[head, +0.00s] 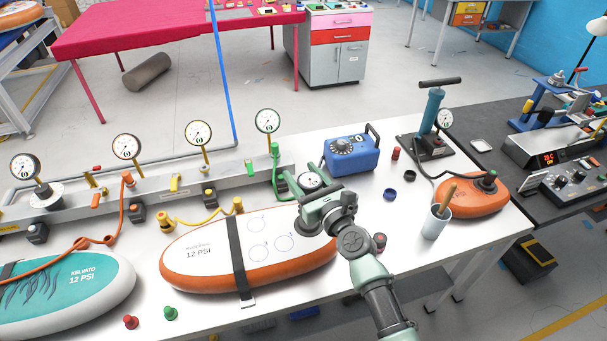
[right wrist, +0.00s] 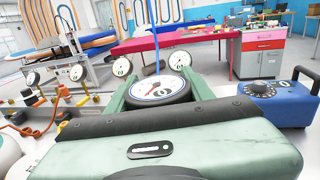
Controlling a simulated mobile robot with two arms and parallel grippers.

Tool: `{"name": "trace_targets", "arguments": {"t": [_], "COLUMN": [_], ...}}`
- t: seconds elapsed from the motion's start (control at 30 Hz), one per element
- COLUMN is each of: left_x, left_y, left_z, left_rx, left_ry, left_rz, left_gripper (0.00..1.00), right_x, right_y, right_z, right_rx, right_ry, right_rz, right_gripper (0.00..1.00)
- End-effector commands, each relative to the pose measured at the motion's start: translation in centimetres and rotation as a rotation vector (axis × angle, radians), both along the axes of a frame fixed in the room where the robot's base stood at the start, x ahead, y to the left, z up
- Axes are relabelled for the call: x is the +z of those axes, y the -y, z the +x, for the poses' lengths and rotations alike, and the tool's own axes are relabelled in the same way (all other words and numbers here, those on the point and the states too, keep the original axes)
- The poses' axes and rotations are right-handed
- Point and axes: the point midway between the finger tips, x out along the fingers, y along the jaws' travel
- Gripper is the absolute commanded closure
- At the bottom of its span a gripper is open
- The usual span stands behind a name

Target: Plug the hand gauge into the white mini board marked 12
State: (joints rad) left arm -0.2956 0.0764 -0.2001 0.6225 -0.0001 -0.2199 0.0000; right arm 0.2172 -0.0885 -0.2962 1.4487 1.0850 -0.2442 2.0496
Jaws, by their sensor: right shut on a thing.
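The white mini board (head: 205,238) with an orange side and "12 PSI" print lies on the white table, a dark strap across it. My right gripper (head: 312,190) is shut on the hand gauge (head: 311,181), above the right end of this board. In the right wrist view the gauge (right wrist: 158,88) sits between the fingers, its white dial with a red needle facing up. The gauge's lower end is hidden, and so is the board's right end behind my gripper and arm. I cannot tell whether the gauge touches the board. My left gripper is out of view.
A grey rail (head: 60,202) with several gauges and coloured hoses runs behind the board. A blue box (head: 351,153), a cup (head: 436,221), an orange board (head: 470,200) and a hand pump (head: 432,115) stand to the right. A teal board (head: 95,282) lies left.

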Motion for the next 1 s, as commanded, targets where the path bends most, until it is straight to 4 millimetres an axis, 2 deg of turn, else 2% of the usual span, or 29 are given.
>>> {"name": "trace_targets", "arguments": {"t": [0.6,1.0], "left_x": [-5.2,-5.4], "left_y": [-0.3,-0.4], "left_z": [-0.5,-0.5], "left_rx": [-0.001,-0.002], "left_ry": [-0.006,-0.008], "left_rz": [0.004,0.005], "left_gripper": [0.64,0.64], "right_x": [-5.4,-5.6], "right_y": [0.0,0.0], "right_z": [0.0,0.0], "right_rx": [0.0,0.0], "right_ry": [0.001,0.002], "right_rz": [0.0,-0.001], "right_gripper": [0.94,0.94]}}
